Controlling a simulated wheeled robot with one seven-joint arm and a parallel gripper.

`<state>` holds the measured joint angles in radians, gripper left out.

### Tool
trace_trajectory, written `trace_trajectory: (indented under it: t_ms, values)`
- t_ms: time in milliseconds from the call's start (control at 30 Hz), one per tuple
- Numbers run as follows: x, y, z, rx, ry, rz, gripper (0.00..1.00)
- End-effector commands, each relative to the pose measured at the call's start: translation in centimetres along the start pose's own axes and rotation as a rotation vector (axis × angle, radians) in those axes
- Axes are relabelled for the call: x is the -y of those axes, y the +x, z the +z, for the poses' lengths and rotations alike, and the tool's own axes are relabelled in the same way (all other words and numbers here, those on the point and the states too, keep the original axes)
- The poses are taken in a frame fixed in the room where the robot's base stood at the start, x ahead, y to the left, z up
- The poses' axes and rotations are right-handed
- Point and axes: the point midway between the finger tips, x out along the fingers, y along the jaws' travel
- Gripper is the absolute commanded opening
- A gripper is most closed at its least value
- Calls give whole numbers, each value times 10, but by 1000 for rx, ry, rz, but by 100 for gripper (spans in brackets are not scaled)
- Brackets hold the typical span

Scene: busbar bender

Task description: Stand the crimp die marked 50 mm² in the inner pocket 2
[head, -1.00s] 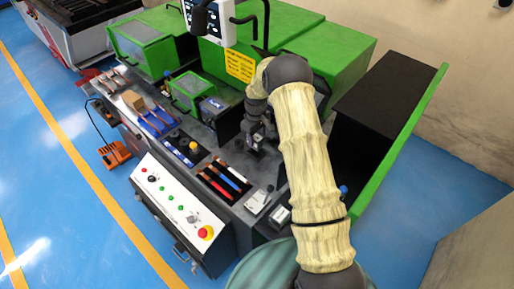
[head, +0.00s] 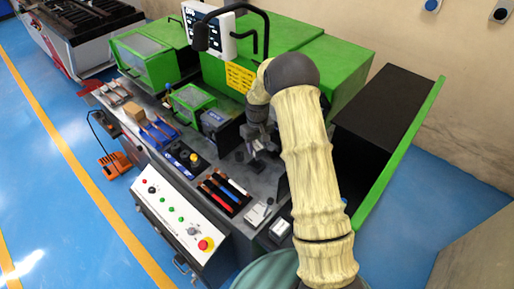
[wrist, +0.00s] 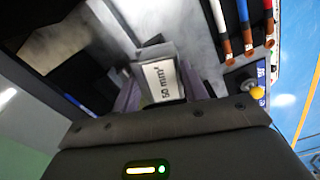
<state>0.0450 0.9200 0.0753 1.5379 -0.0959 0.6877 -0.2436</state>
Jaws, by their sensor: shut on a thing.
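The crimp die (wrist: 163,80) shows a white label reading 50 mm² in the wrist view, turned on its side in the picture. My gripper (wrist: 162,92) is shut on it, one finger on each side. In the head view my gripper (head: 258,146) is over the grey bench top (head: 226,161), in front of the green machine and behind the coloured-handled tools. I cannot pick out inner pocket 2 in either view. Whether the die touches anything below is hidden.
The green machine housing (head: 300,40) rises behind.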

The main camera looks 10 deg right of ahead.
Motion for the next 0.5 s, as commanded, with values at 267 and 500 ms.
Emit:
trace_trajectory:
  t_ms: [267, 500]
  values:
    - [14, -40, 44, -2, 465, 0, 16]
    - [18, -49, 58, -2, 621, -1, 16]
